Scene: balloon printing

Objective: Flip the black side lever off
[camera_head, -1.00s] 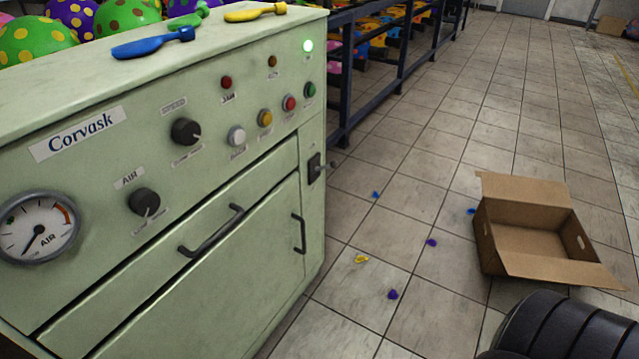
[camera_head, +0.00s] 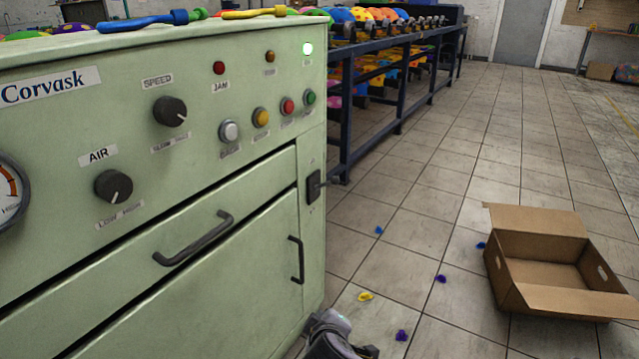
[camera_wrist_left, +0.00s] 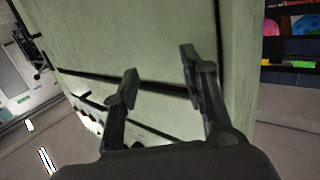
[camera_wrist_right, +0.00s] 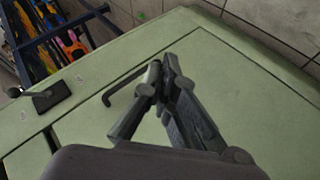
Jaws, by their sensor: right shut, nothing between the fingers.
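The black side lever (camera_head: 315,186) is on the green machine's right front edge. The lever's plate also shows at the left of the right wrist view (camera_wrist_right: 51,96), with the handle toward the upper left. My right gripper (camera_wrist_right: 165,72) is shut and empty, in front of the door beside its bar handle, apart from the lever. My left gripper (camera_wrist_left: 158,68) is open and empty before a green panel of the machine. It is not recognisable in the head view.
The green machine (camera_head: 120,265) has knobs, coloured buttons, a drawer handle (camera_head: 195,240) and a door handle (camera_head: 297,259). A grey-black part of my arm (camera_head: 330,335) is low beside it. A blue rack (camera_head: 400,90) stands behind. An open cardboard box (camera_head: 545,265) and small balloons lie on the tiled floor.

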